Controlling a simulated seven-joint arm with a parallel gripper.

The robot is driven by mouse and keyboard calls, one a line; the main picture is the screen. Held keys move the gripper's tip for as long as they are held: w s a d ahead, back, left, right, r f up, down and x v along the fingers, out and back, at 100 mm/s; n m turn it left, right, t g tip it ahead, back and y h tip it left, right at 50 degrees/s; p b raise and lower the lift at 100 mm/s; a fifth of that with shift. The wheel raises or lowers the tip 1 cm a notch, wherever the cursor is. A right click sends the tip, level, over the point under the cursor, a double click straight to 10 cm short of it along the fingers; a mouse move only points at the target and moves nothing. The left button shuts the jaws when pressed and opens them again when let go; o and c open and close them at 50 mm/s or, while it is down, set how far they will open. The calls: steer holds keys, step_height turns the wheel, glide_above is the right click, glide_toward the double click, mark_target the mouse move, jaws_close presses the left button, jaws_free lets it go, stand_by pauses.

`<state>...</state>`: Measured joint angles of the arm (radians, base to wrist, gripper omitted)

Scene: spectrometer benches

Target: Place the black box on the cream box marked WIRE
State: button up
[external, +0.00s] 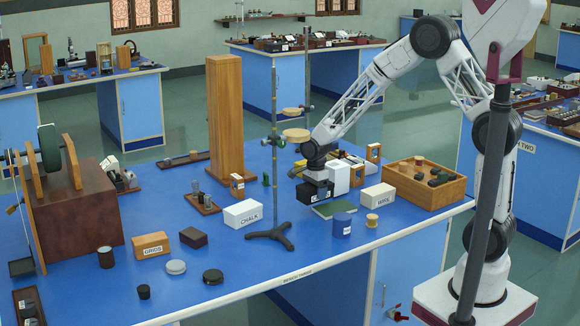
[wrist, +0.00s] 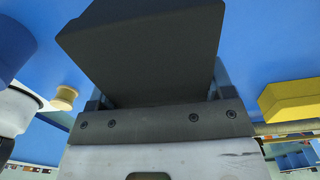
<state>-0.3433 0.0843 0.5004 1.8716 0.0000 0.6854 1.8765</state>
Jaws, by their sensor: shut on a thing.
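The cream box marked WIRE (external: 378,195) sits on the blue bench, right of my gripper (external: 316,190), with its top clear. In the wrist view the black box (wrist: 140,45) fills the space between the two fingers of my gripper (wrist: 157,88), which is shut on it. In the external view the black box is hard to tell apart from the dark gripper. My gripper is low over the bench, behind the green book (external: 334,209) and apart from the WIRE box. I cannot tell whether the black box touches the bench.
A blue jar (external: 341,225) and a wooden spool (external: 372,220) stand in front of the WIRE box. A wooden tray (external: 424,194) of parts lies to its right. The CHALK box (external: 242,214) and a tripod stand (external: 272,233) are to the left.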

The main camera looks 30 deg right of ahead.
steer(key=s+d+r+m, duration=0.2)
steer(key=s+d+r, duration=0.1)
steer(key=s+d, duration=0.9)
steer(key=s+d+r+m, duration=0.2)
steer(key=s+d+r, duration=0.1)
steer(key=s+d, duration=0.9)
steer(key=shift+s+d+r+m, duration=0.15)
steer(key=shift+s+m, duration=0.25)
steer(key=shift+s, duration=0.05)
steer(key=shift+w, duration=0.15)
glide_above(378, 189)
steer(key=shift+f, duration=0.75)
steer(key=shift+f, duration=1.75)
steer(key=shift+f, duration=0.2)
